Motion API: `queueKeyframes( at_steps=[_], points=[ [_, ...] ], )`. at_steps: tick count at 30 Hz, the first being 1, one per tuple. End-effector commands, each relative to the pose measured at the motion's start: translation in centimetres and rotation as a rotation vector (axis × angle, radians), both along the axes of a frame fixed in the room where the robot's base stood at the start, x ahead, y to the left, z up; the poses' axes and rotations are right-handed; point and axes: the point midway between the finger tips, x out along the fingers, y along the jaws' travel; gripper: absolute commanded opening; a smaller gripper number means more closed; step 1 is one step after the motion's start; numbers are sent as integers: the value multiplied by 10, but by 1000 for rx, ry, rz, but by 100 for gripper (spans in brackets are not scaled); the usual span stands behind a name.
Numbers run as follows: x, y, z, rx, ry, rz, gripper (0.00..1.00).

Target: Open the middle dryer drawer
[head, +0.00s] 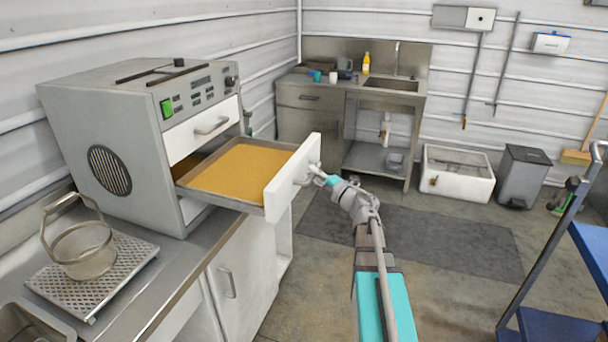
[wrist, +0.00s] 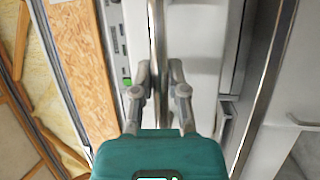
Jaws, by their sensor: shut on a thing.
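The grey dryer (head: 75,115) stands on the counter at the left in the head view. Its middle drawer (head: 292,178) is pulled far out to the right and holds a layer of yellow-orange material (head: 240,168). The upper drawer (head: 203,128) is closed. My gripper (head: 316,174) is at the outer face of the middle drawer, shut on its handle (head: 303,181). In the wrist view my gripper (wrist: 158,68) has its fingers on either side of a metal bar (wrist: 158,28), the handle. The fingers partly hide the handle in the head view.
A wire basket (head: 84,250) on a perforated plate (head: 110,285) sits on the counter (head: 185,260) in front of the dryer. A sink unit (head: 305,122) stands at the back. A blue cart (head: 548,325) is at the right. The floor mat (head: 440,235) area is clear.

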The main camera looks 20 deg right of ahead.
Motion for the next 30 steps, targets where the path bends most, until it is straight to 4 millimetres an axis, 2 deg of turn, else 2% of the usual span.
queueKeyframes(
  at_steps=[10, 11, 15, 17, 30],
  points=[
    [4, 7, 0, 2, 0, 7, 0],
    [4, 8, 0, 2, 0, 8, 20],
    [4, 9, 0, 2, 0, 11, 46],
    [4, 10, 0, 2, 0, 12, 54],
    [4, 11, 0, 2, 0, 13, 54]
  ],
)
